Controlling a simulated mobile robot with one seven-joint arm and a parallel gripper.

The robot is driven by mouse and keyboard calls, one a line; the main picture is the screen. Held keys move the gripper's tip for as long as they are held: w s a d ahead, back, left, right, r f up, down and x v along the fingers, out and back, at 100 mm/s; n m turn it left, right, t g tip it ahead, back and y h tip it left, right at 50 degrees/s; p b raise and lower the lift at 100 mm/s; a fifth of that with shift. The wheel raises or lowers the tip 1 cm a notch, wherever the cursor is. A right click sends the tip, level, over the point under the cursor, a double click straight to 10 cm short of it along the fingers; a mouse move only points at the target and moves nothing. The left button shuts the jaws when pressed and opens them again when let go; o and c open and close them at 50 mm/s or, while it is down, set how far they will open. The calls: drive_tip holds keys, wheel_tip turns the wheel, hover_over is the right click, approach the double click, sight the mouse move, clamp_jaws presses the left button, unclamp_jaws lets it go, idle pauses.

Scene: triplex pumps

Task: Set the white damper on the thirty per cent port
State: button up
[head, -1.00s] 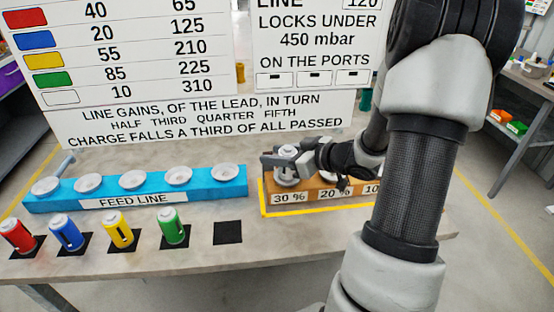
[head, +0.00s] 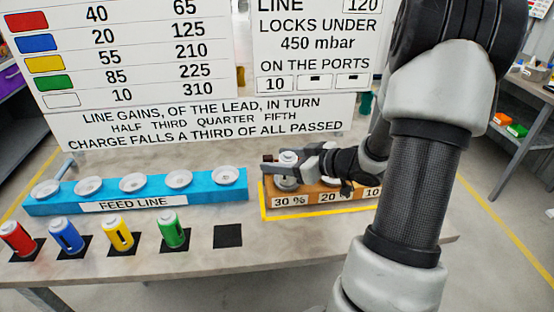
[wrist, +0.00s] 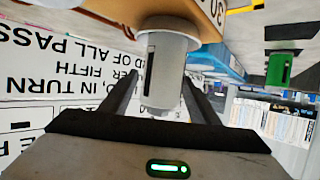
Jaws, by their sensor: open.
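The white damper (head: 288,157) stands upright on the port labelled 30 % (head: 289,201), at the left end of the orange-brown port block (head: 313,205). My gripper (head: 284,166) reaches in from the right, with its fingers around the damper. In the wrist view, which is upside down, the white damper (wrist: 170,62) stands between the two spread fingers, its base against the block. The fingers are open. The arm and fingers hide part of the damper's lower body and the ports further right.
The blue feed line (head: 135,203) has several empty white cups. Red (head: 18,238), blue (head: 67,234), yellow (head: 120,231) and green (head: 174,230) dampers stand in front on black pads; one pad (head: 228,236) is empty. The sign panel (head: 313,50) stands behind, its first port box reading 10.

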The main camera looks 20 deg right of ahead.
drive_tip(key=p+v, duration=0.2)
drive_tip(key=v, duration=0.9)
